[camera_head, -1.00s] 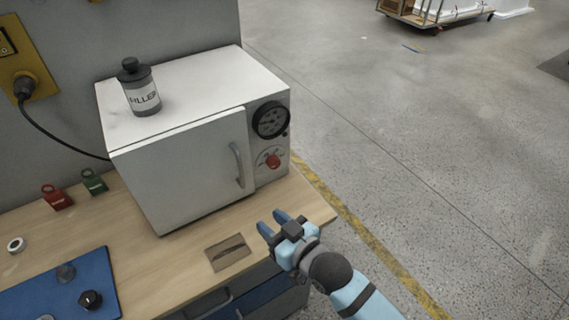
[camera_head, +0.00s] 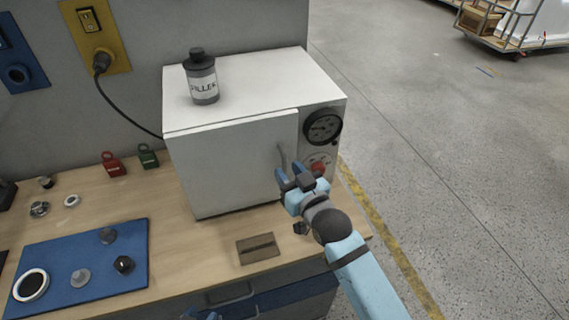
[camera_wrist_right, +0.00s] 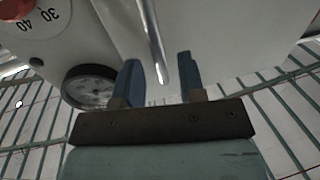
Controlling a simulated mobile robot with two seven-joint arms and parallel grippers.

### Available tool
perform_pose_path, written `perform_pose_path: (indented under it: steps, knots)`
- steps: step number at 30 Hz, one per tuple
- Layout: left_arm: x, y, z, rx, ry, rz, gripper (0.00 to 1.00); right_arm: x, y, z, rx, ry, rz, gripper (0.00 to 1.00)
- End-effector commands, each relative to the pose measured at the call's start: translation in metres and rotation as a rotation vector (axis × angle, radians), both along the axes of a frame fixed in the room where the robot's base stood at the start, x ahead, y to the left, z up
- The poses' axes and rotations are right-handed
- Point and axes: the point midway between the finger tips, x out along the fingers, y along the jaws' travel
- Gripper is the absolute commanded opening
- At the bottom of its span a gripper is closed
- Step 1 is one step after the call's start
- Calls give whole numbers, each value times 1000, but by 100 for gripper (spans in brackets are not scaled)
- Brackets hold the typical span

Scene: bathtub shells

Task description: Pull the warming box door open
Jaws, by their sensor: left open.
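The warming box (camera_head: 240,85) is a white cabinet on the wooden bench, its front door (camera_head: 225,165) shut. The door's grey vertical handle (camera_head: 282,158) is partly hidden by my right gripper (camera_head: 292,177). My right gripper is at the handle's lower part. In the right wrist view, the right gripper's two blue fingers (camera_wrist_right: 160,78) are apart, and the handle (camera_wrist_right: 157,52) shows between them; I cannot tell if they touch it. Only a small blue part of my left gripper (camera_head: 205,315) shows at the bottom edge of the head view.
A filler jar (camera_head: 202,80) stands on top of the box. A gauge (camera_head: 323,127) and a red knob (camera_head: 318,168) are right of the door. A brown plate (camera_head: 258,248) lies in front; a blue mat (camera_head: 80,268) with small parts lies left.

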Motion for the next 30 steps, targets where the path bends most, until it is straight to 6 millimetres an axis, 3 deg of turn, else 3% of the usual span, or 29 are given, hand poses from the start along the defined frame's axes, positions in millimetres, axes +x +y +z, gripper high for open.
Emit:
perform_pose_path:
  steps: [6, 16, 21, 30]
  knots:
    - [0, -1, 3, -2, 1, -1, 43, 20, 11, 0, 0, -1, 0, 37]
    - [0, -1, 2, -2, 2, -1, 43, 22, 12, 0, 0, 0, 0, 37]
    - [0, -1, 2, -2, 2, 0, 43, 22, 12, -1, 0, 0, 0, 0]
    - [0, -1, 2, -1, 1, 1, 43, 22, 13, 0, 0, 0, 2, 0]
